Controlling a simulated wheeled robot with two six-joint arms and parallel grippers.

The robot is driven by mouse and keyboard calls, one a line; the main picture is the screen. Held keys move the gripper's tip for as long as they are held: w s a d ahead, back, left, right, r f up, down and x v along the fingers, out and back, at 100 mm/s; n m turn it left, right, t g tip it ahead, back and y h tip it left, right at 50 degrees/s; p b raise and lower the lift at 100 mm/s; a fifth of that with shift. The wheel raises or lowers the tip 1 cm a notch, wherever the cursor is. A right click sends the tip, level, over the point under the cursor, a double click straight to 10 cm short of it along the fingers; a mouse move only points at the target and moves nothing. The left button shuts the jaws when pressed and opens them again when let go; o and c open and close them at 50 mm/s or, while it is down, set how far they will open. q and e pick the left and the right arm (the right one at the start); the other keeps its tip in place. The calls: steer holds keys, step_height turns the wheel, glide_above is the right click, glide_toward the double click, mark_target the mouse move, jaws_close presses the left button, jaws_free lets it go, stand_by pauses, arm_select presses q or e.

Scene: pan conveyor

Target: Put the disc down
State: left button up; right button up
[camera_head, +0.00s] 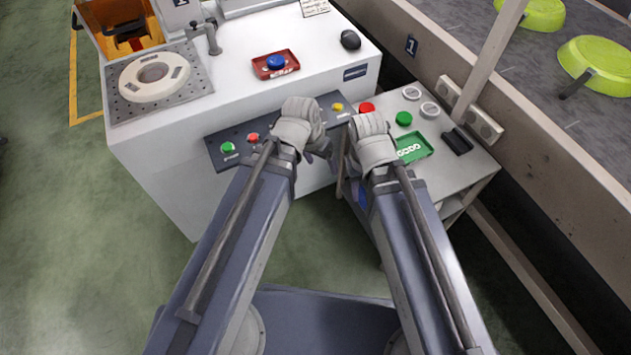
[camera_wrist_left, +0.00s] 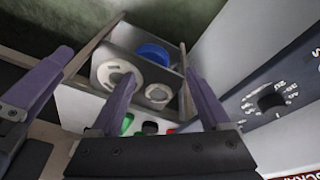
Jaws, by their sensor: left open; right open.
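A thick white disc (camera_head: 154,76) with a round centre hole lies flat on a perforated grey plate (camera_head: 197,91) at the upper left. My left gripper (camera_head: 321,149) is open, low in front of the white machine and well away from that disc; I see no disc held in it. In the left wrist view its purple fingers (camera_wrist_left: 160,82) are spread. Beyond them, a blue disc (camera_wrist_left: 153,53) and pale rings (camera_wrist_left: 114,75) lie in a compartment. My right gripper (camera_head: 366,146) is open beside the left one; its fingertips are mostly hidden.
The white machine (camera_head: 330,66) carries a red tray (camera_head: 292,68) with a blue button. A small trolley (camera_head: 462,174) at the right bears a green tray (camera_head: 425,147) and small round pieces. Green pans (camera_head: 600,65) lie on the conveyor. Floor at left is clear.

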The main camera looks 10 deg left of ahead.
arm_select(q)
steer(key=s+g+y, duration=0.2)
steer(key=s+y, duration=0.1)
steer(key=s, duration=0.4)
steer(key=shift+a+f+n, duration=0.15)
steer(key=shift+f+n, duration=0.1)
steer(key=shift+n, duration=0.15)
steer(key=shift+r, duration=0.1)
stand_by(1.5)
